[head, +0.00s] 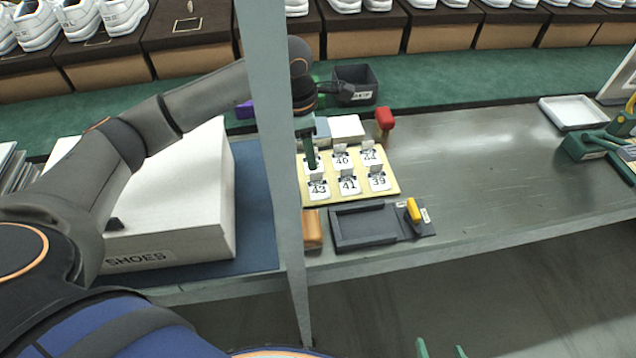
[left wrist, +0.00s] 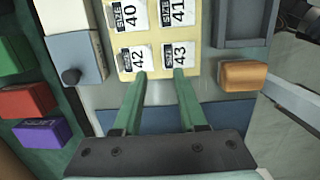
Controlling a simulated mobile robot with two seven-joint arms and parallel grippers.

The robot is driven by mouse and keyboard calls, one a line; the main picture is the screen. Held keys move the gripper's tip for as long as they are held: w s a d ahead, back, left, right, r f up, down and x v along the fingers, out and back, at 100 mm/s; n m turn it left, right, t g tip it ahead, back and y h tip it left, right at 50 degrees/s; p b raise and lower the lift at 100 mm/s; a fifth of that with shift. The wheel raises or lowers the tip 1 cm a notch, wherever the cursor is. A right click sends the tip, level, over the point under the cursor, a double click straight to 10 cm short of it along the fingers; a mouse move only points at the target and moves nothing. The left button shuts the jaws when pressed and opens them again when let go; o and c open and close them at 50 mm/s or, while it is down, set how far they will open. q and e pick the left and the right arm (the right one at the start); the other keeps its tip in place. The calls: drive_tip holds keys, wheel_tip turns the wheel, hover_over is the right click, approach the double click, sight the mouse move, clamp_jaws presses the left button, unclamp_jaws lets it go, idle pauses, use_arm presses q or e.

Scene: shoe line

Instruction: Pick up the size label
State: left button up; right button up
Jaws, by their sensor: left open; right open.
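Several white size labels with black numbers lie in two rows on a pale yellow board (head: 393,190). The front row has labels 43 (head: 318,190), 41 (head: 349,185) and 39 (head: 379,181). In the left wrist view I read 42 (left wrist: 134,59), 43 (left wrist: 179,56), 40 (left wrist: 128,17) and 41 (left wrist: 178,12). My left gripper (head: 311,150) is over the board's left end, partly behind a grey post. In the left wrist view its fingers (left wrist: 160,74) are open and empty, with the tips by the lower edges of 42 and 43. My right gripper (head: 440,350) is open at the bottom edge.
The upright grey post (head: 272,130) stands before the board's left side. A white shoe box (head: 180,200) is at the left. A dark tray (head: 362,227), an orange-brown block (head: 312,230) and a red-handled stamp (head: 385,120) surround the board.

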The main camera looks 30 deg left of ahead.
sight(318, 179)
use_arm(q)
drive_tip(key=f, duration=0.2)
drive_tip(key=d+f, duration=0.1)
drive_tip(key=f, duration=0.2)
drive_tip(key=shift+w+d, duration=0.1)
drive_tip(key=shift+r, duration=0.1)
clamp_jaws()
idle(0.3)
